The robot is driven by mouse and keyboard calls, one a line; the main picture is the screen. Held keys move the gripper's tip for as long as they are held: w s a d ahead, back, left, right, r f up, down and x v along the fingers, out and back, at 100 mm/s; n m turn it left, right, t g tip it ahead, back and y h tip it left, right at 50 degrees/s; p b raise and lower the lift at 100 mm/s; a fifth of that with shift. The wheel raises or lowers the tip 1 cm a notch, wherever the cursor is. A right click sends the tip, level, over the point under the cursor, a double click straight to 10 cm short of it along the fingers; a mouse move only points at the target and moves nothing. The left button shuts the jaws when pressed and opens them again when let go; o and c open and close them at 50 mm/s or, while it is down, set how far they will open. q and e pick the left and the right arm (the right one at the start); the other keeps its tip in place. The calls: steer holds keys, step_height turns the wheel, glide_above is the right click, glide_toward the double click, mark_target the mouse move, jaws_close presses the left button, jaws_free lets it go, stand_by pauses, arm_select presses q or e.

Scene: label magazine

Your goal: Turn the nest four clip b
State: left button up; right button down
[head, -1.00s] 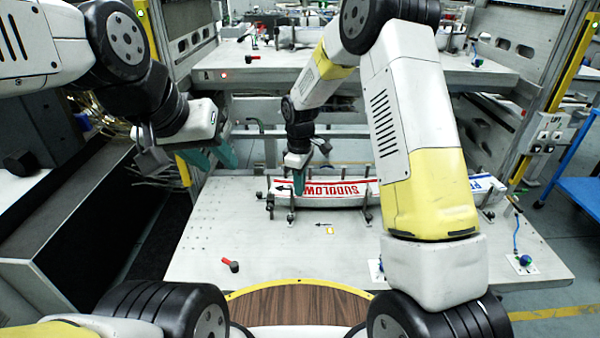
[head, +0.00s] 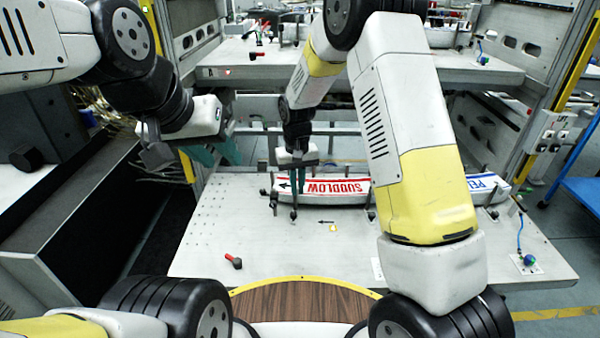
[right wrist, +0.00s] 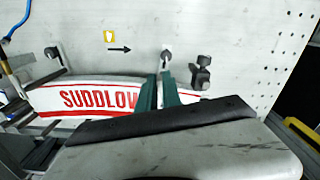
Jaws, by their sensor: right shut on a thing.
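A long white label strip with red SUDDLOW lettering (head: 337,190) lies in a nest on the grey table; it shows in the right wrist view (right wrist: 90,98). Small dark clips on posts stand along its edge. My right gripper (head: 299,188) is down over the strip's left end, shut on one clip (right wrist: 165,60); its green fingers (right wrist: 159,92) stand either side of that clip's arm. Another clip (right wrist: 202,75) stands just beside it. The gripped part is mostly hidden between the fingers. My left gripper (head: 215,154) is open and empty, left of the table.
A second strip with blue lettering (head: 484,186) lies at the right, partly behind my right arm. A red-handled thing (head: 233,262) lies on the front left of the table (head: 215,220). A black arrow (head: 326,222) and a yellow tag (head: 333,228) mark the clear middle.

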steer(key=shift+a+m, duration=0.25)
steer(key=shift+m, duration=0.85)
steer(key=shift+a+m, duration=0.25)
steer(key=shift+m, duration=0.85)
steer(key=c, duration=1.5)
jaws_free()
steer(key=shift+r, duration=0.15)
step_height(320, 180, up, 8)
steer(key=shift+f, duration=0.2)
